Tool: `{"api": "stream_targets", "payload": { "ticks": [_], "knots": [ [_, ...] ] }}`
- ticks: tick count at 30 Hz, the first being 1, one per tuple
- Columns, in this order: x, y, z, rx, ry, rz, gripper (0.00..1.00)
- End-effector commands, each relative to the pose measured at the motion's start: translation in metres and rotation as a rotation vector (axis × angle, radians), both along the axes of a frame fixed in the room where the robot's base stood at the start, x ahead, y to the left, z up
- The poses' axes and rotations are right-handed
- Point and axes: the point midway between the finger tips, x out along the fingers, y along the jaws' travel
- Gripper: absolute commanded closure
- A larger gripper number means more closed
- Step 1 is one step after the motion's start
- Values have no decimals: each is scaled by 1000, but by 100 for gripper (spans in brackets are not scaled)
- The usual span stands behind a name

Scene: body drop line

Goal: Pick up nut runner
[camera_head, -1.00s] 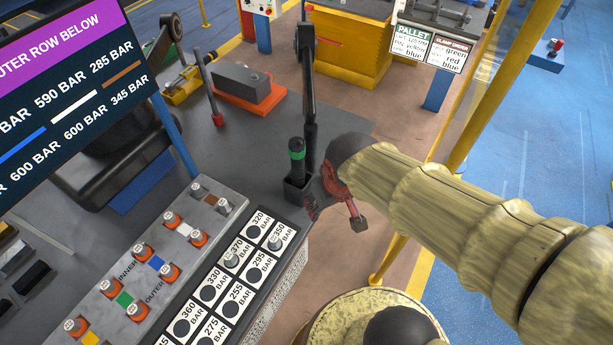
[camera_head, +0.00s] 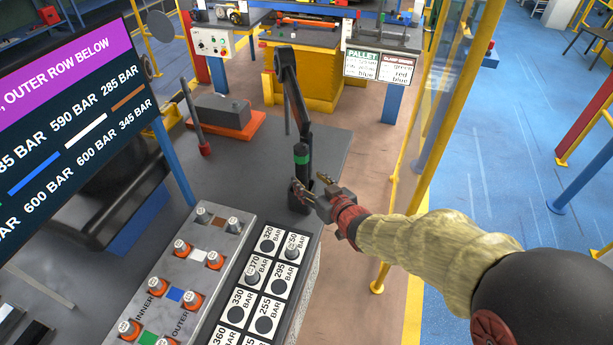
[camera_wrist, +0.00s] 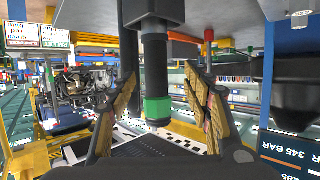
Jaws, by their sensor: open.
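The nut runner (camera_head: 301,165) is a black upright cylinder with a green band, standing in a small black holder (camera_head: 299,205) at the table's right edge. In the wrist view it shows upside down (camera_wrist: 156,75), with its green band in the middle of the picture. My gripper (camera_head: 312,187) is open at the right of the tool, low down near the holder. In the wrist view the open fingers (camera_wrist: 157,112) appear on either side of the tool, with gaps on both sides. I cannot tell how deep the tool sits between them.
A black jointed arm (camera_head: 297,95) rises behind the tool. A grey block with orange fittings (camera_head: 220,240) and a panel of labelled sockets (camera_head: 283,286) lie in front. A screen (camera_head: 70,110) stands at left. A yellow post (camera_head: 445,100) stands at right.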

Motion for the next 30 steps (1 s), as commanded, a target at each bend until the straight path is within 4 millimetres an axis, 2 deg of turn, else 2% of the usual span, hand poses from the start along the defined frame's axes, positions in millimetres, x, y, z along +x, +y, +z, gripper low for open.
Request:
{"api": "stream_targets", "payload": {
  "ticks": [18,26,30],
  "knots": [
    [62,22,-28,0,4,-2,50],
    [65,23,-27,0,5,-3,50],
    [65,23,-27,0,5,-3,57]
  ]
}}
